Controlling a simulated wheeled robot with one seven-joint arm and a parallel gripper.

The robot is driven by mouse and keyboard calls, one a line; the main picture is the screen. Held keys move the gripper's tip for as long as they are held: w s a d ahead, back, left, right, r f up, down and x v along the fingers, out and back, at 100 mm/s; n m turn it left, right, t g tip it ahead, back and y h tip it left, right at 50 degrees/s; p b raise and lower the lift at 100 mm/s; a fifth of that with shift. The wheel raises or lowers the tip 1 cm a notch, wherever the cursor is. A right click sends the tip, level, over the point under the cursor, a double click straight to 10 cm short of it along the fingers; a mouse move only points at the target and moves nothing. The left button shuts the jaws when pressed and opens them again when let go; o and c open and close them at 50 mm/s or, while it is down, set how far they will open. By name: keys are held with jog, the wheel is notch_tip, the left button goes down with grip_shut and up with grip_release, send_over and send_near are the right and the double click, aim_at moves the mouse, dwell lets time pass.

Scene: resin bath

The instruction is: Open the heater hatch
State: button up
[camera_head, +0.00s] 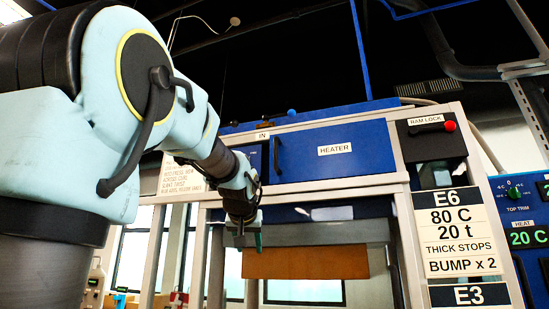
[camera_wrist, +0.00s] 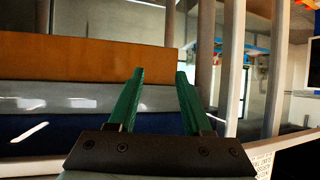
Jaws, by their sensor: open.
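The heater hatch (camera_head: 350,145) is a blue panel labelled "HEATER" on the front of the machine, and it looks closed. A dark vertical handle (camera_head: 277,155) stands at its left edge. My gripper (camera_head: 252,241) hangs below and left of the handle, apart from it, in front of the machine. In the wrist view, the two green fingers of my gripper (camera_wrist: 160,76) are spread with nothing between them. The hatch and handle cannot be made out in the wrist view.
Under the hatch are a blue section, a grey bar (camera_head: 325,233) and an orange-brown panel (camera_head: 320,263). The orange-brown panel also shows in the wrist view (camera_wrist: 80,57). A metal post (camera_head: 408,240) and an "E6" sign (camera_head: 455,230) stand to the right.

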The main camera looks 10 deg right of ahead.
jog(key=s+d+r+t+h, duration=0.1)
jog(key=s+r+t, duration=0.1)
jog(key=r, duration=0.7)
jog(key=s+d+r+t, duration=0.1)
jog(key=s+d+r, duration=0.1)
jog(key=r, duration=0.7)
jog(key=t+h+p, duration=0.1)
jog(key=t, duration=0.1)
send_near(276, 145)
jog(key=p+x, duration=0.4)
jog(key=x, duration=0.6)
jog(key=shift+w+p, duration=0.35)
jog(key=shift+w, duration=0.05)
jog(key=shift+c, duration=0.3)
grip_shut()
